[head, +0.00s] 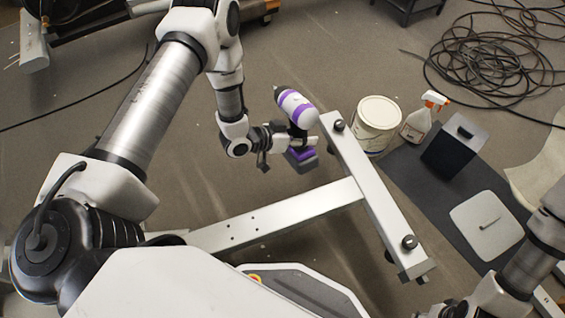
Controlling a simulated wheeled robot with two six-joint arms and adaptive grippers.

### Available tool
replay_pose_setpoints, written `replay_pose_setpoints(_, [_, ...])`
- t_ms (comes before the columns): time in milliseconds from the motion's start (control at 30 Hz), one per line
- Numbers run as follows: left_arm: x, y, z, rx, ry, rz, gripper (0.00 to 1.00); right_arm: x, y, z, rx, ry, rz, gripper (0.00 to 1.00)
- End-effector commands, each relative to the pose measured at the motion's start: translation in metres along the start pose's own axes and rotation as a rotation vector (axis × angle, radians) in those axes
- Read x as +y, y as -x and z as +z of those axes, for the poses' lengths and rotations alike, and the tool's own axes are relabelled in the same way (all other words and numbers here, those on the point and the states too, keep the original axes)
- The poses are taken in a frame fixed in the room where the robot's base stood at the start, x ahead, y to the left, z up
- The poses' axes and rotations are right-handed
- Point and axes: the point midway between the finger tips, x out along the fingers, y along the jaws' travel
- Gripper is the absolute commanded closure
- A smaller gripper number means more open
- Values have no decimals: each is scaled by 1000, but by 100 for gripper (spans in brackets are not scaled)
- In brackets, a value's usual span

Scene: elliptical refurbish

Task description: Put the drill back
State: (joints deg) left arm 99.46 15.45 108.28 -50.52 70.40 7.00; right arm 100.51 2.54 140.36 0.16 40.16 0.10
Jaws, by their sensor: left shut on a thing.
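A white and purple drill (297,107) is in the upper middle of the head view, its dark nose pointing up and left. Its purple and dark base (301,158) shows below the grip. My left gripper (292,138) is shut on the drill at its handle and hides part of it. The drill appears to be above the grey floor, just left of a pale metal crossbar (375,190). My right arm shows at the lower right corner, but its gripper is out of view.
A white tub (376,125), a spray bottle (416,122) and a dark box (454,147) stand right of the crossbar. A flat grey square piece (487,225) lies on a dark mat (418,185). Coiled black cable (490,60) lies at upper right. A pale beam (275,217) joins the crossbar.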

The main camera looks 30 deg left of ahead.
Motion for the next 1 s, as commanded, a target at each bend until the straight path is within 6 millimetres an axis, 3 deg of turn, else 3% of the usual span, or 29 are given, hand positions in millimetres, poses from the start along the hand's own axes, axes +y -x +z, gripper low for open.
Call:
replay_pose_setpoints(33, [-8,-8,26,-4,-36,13,100,0,-26,0,0,0,0,60])
replay_pose_setpoints(400, [-35,-20,132,-35,-299,150,100,1,-110,0,1,-2,0,60])
replay_pose_setpoints(700, [-43,-22,167,-39,-382,209,100,1,-134,0,2,-3,0,60])
replay_pose_setpoints(1000, [-57,-44,215,-38,-383,210,100,2,-173,-7,20,2,3,60])
